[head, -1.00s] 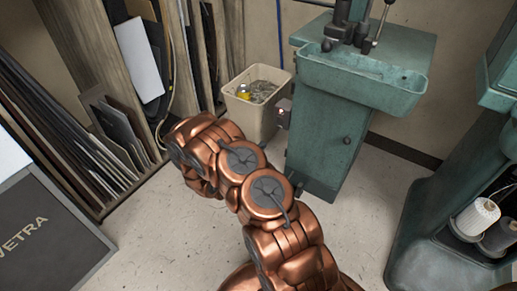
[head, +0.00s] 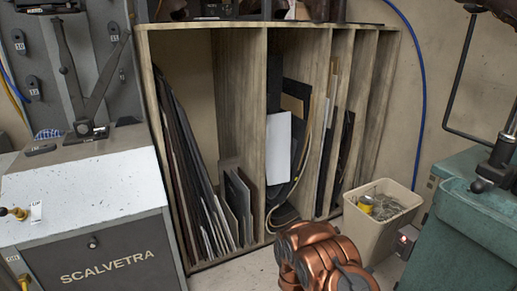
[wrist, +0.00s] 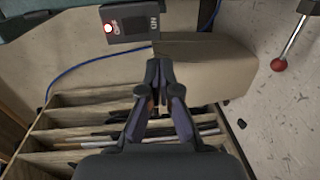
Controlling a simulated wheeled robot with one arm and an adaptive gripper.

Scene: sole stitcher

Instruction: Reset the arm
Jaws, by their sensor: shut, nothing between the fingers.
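My gripper (wrist: 160,75) shows in the wrist view with its two dark fingers together at the tips and nothing between them. It points toward a grey switch box (wrist: 137,24) with a lit red button, seen upside down; I cannot tell the gap. In the head view my copper-coloured arm (head: 322,260) is folded at the bottom, right of the middle, in front of the wooden rack. The gripper itself is not visible in the head view.
A wooden rack (head: 258,130) with sheets stands behind the arm. A beige bin (head: 374,220) of scraps and a green machine (head: 470,225) are to the right. A grey SCALVETRA cabinet (head: 95,255) is at left. A red-knobbed lever (wrist: 278,64) shows in the wrist view.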

